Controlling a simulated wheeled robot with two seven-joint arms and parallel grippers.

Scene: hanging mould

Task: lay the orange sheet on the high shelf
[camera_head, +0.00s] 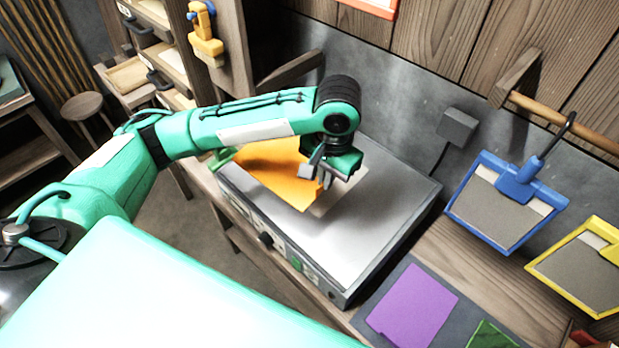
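The orange sheet (270,165) lies flat or nearly flat over the left part of the metal top of a box-shaped machine (385,215). My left gripper (323,185) points down at the sheet's right edge, and my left arm crosses above the sheet and hides part of it. The fingertips are small and partly hidden, so I cannot tell whether they grip the sheet. My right gripper is not in view. I cannot make out for sure which surface is the high shelf.
A purple sheet (412,305) and a green sheet (490,336) lie on a dark mat at the front. A blue-framed mould (505,205) hangs from a wooden rod (565,122), and a yellow-framed one (585,268) is at the right. A wooden rack with drawers (160,62) stands at upper left.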

